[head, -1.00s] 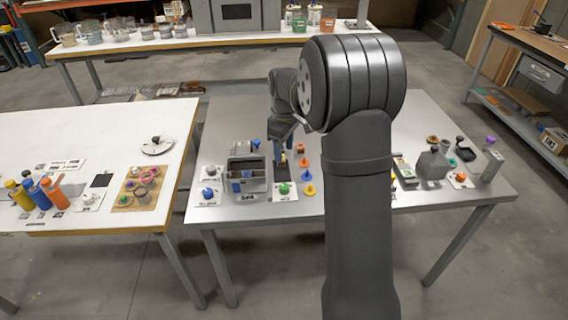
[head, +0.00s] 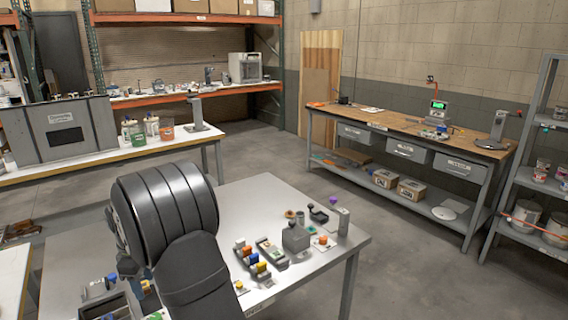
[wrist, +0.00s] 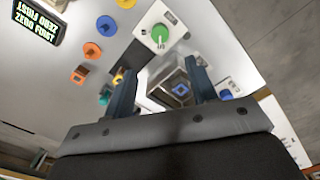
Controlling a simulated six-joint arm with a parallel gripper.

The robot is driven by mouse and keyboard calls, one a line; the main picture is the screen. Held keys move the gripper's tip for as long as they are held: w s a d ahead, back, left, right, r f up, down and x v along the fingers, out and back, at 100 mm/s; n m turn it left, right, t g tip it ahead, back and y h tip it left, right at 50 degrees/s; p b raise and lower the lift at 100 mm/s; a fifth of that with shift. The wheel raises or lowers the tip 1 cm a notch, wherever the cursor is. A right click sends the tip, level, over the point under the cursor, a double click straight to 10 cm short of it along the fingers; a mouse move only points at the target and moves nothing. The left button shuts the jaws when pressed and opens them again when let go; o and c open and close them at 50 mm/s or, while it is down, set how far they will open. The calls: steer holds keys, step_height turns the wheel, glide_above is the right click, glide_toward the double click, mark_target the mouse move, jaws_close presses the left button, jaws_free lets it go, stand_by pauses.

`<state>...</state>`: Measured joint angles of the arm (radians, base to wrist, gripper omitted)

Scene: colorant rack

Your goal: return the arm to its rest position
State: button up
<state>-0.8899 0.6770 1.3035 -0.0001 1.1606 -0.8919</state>
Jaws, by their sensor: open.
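My gripper (wrist: 162,88) shows in the wrist view with its two dark fingers spread apart and nothing held between them. It is above the metal table (wrist: 60,100). Past the fingertips is a square metal box (wrist: 180,92) with a blue square inside. In the head view, my dark arm fills the lower left over the metal table (head: 262,190). The gripper is hidden behind it there.
In the wrist view, a green knob (wrist: 160,36) on a white card, a blue knob (wrist: 226,94) and orange pieces (wrist: 93,50) lie near the fingers. In the head view, a grey block (head: 295,237) stands on the table's right part. A wooden bench (head: 400,125) stands beyond clear floor.

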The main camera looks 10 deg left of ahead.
step_height(320, 180, down, 13)
steer(key=shift+r, duration=0.1)
stand_by(0.5)
